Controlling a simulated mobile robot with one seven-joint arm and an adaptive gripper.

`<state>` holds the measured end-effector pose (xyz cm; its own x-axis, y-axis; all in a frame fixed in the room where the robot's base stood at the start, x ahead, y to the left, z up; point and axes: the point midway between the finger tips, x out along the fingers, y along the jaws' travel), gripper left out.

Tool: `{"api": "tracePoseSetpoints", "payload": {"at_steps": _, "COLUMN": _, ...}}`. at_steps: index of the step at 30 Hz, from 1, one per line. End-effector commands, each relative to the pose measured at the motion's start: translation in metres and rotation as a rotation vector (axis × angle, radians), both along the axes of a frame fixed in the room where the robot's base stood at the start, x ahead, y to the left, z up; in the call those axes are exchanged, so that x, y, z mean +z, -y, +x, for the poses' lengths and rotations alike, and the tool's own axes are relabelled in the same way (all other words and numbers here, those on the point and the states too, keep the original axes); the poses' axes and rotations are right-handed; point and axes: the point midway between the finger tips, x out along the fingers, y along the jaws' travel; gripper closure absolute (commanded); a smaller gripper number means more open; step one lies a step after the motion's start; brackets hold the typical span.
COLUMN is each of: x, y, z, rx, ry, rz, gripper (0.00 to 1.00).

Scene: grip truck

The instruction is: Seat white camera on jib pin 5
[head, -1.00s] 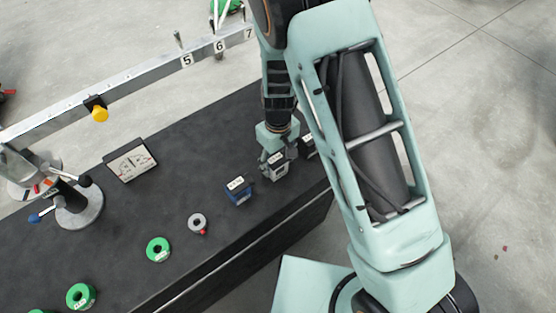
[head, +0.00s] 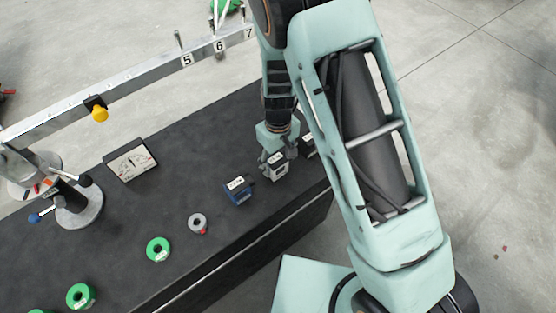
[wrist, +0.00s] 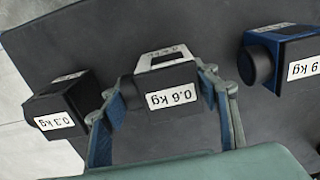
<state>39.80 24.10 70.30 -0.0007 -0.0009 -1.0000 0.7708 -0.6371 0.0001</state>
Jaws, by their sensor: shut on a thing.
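The white camera (head: 278,173) stands on the dark bench top near its front edge, with a label on top. In the wrist view the white camera (wrist: 168,57) shows a white body, a black part and a 0.6 kg label. My gripper (head: 273,158) is shut on it, with one finger on each side in the wrist view (wrist: 166,92). The camera's underside is hidden. Jib pin 5 (head: 178,40) stands upright on the jib beam (head: 140,75), by the plate marked 5 (head: 187,60), and looks bare.
A blue camera (head: 238,191) stands left of the white one, and a dark camera (wrist: 66,104) marked 0.3 kg stands on its other side. A grey ring (head: 197,223), green discs (head: 158,249) and a gauge panel (head: 130,160) are on the bench. A yellow knob (head: 100,114) hangs from the beam.

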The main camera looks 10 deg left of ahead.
Motion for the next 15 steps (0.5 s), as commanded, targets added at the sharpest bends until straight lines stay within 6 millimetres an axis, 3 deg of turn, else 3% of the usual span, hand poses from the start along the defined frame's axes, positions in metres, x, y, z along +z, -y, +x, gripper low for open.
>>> {"api": "tracePoseSetpoints", "payload": {"at_steps": 15, "x": 0.012, "y": 0.000, "z": 0.001, "rx": 0.000, "ry": 0.001, "rz": 0.002, "gripper": 0.62}}
